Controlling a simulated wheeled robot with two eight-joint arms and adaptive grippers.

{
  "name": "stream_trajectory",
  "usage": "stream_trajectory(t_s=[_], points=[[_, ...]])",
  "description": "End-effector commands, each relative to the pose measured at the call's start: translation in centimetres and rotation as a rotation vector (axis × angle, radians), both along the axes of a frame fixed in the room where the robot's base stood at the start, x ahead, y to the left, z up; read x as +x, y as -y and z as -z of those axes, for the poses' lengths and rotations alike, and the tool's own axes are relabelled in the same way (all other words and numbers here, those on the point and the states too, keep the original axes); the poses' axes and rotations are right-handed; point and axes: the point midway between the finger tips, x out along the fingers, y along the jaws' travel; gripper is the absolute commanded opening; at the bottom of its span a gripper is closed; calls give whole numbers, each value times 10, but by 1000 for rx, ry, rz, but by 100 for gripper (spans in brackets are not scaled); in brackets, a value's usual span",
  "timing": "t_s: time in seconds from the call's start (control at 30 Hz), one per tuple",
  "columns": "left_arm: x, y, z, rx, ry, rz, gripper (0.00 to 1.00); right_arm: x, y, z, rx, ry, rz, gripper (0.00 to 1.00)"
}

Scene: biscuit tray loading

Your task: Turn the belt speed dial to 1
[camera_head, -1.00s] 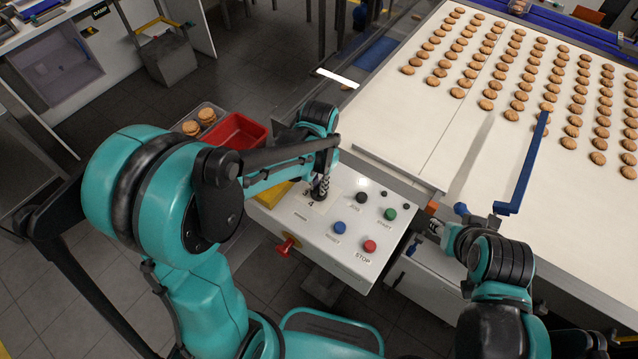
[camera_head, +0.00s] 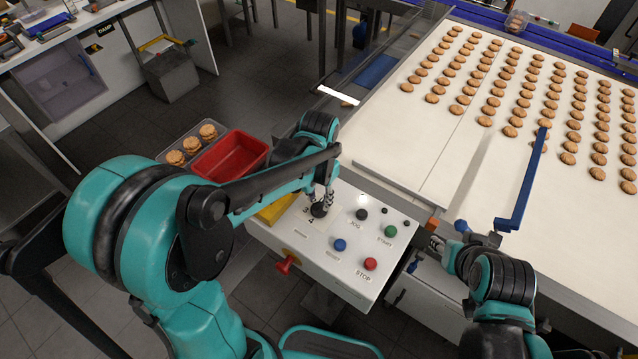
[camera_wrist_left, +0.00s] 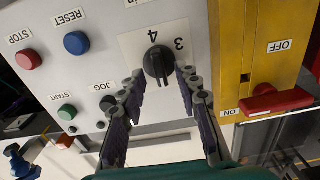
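The belt speed dial (camera_head: 320,209) is a black knob on the white control panel (camera_head: 300,238). The left wrist view also shows the dial (camera_wrist_left: 158,64), with the digits 4 and 3 beside it; the other digits are hidden or out of view. My left gripper (camera_head: 324,193) is at the dial. In the left wrist view its fingers (camera_wrist_left: 161,78) are apart, with their tips on either side of the knob's near part and nothing clearly clamped. I cannot tell whether a tip touches the knob. My right gripper (camera_head: 437,243) is near the panel's right edge, its fingers too small to judge.
The panel has a black JOG button (camera_head: 362,214), green START button (camera_head: 390,231), blue RESET button (camera_head: 340,244) and red STOP button (camera_head: 370,264). A yellow box with a red switch (camera_wrist_left: 275,100) adjoins it. A red bin (camera_head: 230,157) lies left; the biscuit belt (camera_head: 405,135) is right.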

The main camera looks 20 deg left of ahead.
Motion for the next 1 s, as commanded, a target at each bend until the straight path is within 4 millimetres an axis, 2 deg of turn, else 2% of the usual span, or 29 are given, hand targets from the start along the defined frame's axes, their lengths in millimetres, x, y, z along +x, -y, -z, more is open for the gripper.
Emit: stream_trajectory(t_s=[0.2,0.43,0.6,1.0], points=[[-1,0,-49,0,0,0,33,0,0,0,0,0,0,40],[0,0,-87,0,0,0,33,0,0,0,0,0,0,40],[-1,0,-98,0,-1,0,33,0,0,0,0,0,0,40],[0,0,-99,0,0,0,33,0,0,0,0,0,0,40]])
